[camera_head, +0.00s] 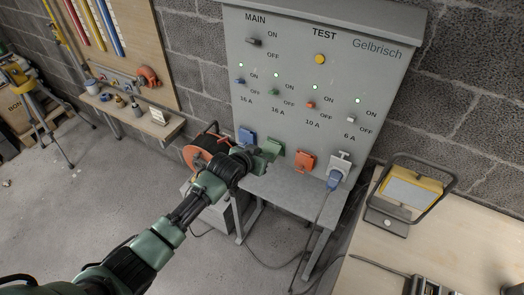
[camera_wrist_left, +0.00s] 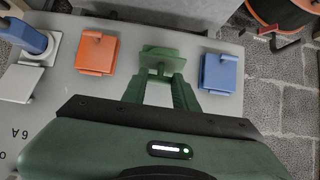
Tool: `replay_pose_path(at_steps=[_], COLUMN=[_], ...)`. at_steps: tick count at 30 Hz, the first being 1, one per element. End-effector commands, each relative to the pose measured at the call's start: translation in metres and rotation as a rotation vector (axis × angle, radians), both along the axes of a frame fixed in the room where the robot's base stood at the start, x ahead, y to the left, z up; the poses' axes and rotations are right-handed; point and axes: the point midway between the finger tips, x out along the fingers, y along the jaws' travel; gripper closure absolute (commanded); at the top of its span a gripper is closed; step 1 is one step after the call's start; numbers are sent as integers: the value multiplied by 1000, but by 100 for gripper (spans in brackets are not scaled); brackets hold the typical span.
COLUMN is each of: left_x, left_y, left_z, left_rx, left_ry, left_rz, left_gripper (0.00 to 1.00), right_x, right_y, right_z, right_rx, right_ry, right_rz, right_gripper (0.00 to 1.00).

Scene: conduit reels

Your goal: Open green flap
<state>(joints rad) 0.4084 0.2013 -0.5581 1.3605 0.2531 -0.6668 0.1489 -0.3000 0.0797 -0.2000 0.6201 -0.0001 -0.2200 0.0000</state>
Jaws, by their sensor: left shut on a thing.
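The green flap (camera_head: 273,147) is on the grey panel's lower row, between the blue flap (camera_head: 246,136) and the orange flap (camera_head: 304,161). My left gripper (camera_head: 257,158) reaches it from the lower left and hides part of it. In the left wrist view, the panel appears upside down. There, the green flap (camera_wrist_left: 160,54) shows just beyond the fingertips of my left gripper (camera_wrist_left: 158,78), which is shut on its edge. How far the flap is raised cannot be told. My right gripper is not in view.
A blue plug (camera_head: 333,180) sits in the white socket (camera_head: 341,162) at right, its cable hanging down. An orange cable reel (camera_head: 200,150) stands left of my gripper. A work lamp (camera_head: 408,192) stands on the wooden bench at right.

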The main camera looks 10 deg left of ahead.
Motion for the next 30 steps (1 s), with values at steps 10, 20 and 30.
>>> replay_pose_path(at_steps=[10, 20, 30], left_x=[0, 0, -11], left_y=[0, 0, 5], left_z=[0, 0, 8], left_rx=[3, 2, 2], left_ry=[6, 6, 5], left_rz=[0, 0, 0], left_gripper=[100, 49, 49], right_x=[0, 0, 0], right_y=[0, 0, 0], right_z=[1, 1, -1], right_rx=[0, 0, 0], right_ry=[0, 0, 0], right_rz=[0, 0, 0], right_gripper=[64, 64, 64])
